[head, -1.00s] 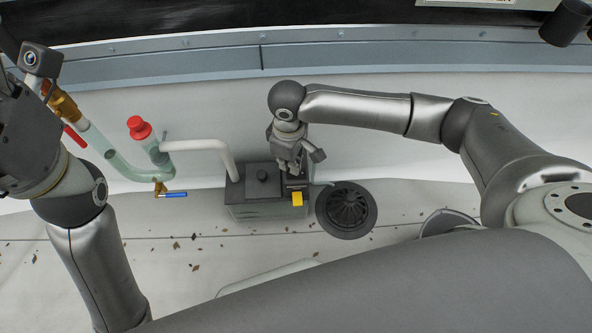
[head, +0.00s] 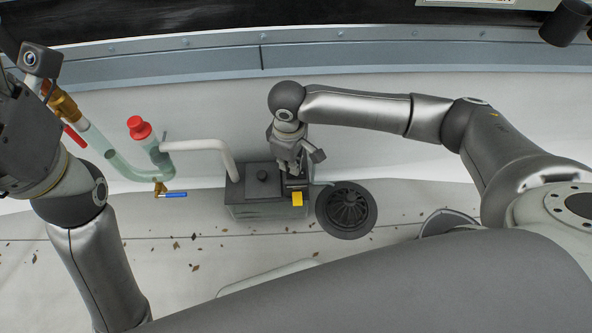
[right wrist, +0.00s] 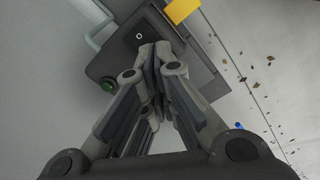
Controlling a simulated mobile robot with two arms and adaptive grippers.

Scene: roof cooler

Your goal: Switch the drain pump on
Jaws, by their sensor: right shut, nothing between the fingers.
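The drain pump (head: 240,206) is a dark grey box on the pale floor, with a round black knob on top and a yellow tag (head: 297,199) at its right front. My right gripper (head: 290,170) points down at the pump's right end. In the right wrist view its shut, empty fingertips (right wrist: 155,48) are at the pump's dark panel (right wrist: 122,60), beside a white "O" mark. They hide the part of the panel under them; I cannot tell whether they touch it. A small green round lamp or button (right wrist: 108,85) shows at the panel's edge.
A round black drain grate (head: 347,208) lies just right of the pump. A white pipe (head: 205,145) runs from the pump to green pipework with a red cap (head: 139,128) and a blue-handled valve (head: 173,194). Dry leaves litter the open floor in front.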

